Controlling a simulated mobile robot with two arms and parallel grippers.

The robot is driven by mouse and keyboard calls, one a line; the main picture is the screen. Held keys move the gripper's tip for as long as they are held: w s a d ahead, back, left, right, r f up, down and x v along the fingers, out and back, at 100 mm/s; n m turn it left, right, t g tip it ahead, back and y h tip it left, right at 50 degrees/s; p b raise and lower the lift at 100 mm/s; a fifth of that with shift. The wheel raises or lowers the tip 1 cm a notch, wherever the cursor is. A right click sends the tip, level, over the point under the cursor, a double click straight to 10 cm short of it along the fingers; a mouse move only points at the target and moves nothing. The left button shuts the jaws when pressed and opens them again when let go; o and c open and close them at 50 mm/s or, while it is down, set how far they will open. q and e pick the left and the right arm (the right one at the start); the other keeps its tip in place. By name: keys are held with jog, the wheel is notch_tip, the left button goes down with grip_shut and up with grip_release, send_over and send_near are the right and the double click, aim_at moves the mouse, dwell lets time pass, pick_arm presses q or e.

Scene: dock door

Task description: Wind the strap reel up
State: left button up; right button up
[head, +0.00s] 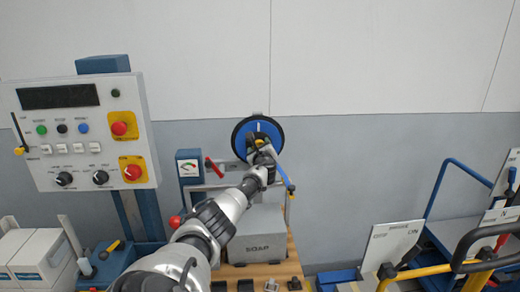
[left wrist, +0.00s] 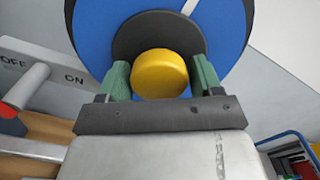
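The strap reel (head: 241,131) is a round blue disc with a black rim on the wall, with a white line on its face. In the left wrist view the reel (left wrist: 98,30) fills the upper middle, with a dark hub and a round yellow knob (left wrist: 160,73) in front. My left gripper (head: 262,147) reaches the reel's face. A blue strap (head: 283,172) hangs down to the right of the reel. My right gripper is not in view.
A control panel (head: 82,128) with buttons and knobs stands left. Carts with handles (head: 440,185) stand right.

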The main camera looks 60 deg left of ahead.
pick_arm(q)
jog(key=shift+o, duration=0.9)
jog(key=v, duration=1)
jog(key=shift+s+d, duration=0.15)
jog(key=shift+d, duration=0.15)
jog(key=shift+f, duration=0.1)
